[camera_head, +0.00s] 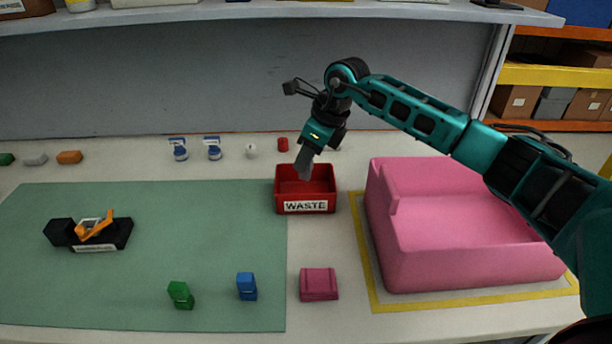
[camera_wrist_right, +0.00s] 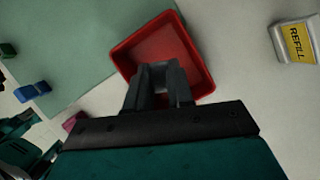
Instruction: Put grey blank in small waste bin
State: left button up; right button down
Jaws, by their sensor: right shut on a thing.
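The small red waste bin (camera_head: 305,207), labelled WASTE, stands on the table just right of the green mat. My right gripper (camera_head: 304,163) is over the back of the bin, pointing down. In the right wrist view my right gripper (camera_wrist_right: 158,85) is shut on a small grey piece (camera_wrist_right: 159,72), apparently the grey blank, mostly hidden between the grey fingers. The red bin (camera_wrist_right: 131,52) lies below it there, and its visible floor is bare. Another grey piece (camera_head: 35,159) lies on the table at the far left. My left gripper is not in view.
A large pink bin (camera_head: 470,260) stands right of the waste bin inside yellow tape. A pink block (camera_head: 319,284), a blue block (camera_head: 246,286) and a green block (camera_head: 181,295) are in front. A black fixture (camera_head: 120,234) sits on the mat. A REFILL container (camera_wrist_right: 296,42) shows in the wrist view.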

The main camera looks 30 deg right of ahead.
aim_at(306, 178)
jog(key=shift+f, duration=2.55)
jog(key=shift+f, duration=0.2)
jog(key=c, duration=1)
grip_release()
jog(key=shift+r, duration=0.1)
jog(key=v, duration=1.2)
jog(key=shift+r, duration=0.15)
jog(key=shift+s+a, duration=0.1)
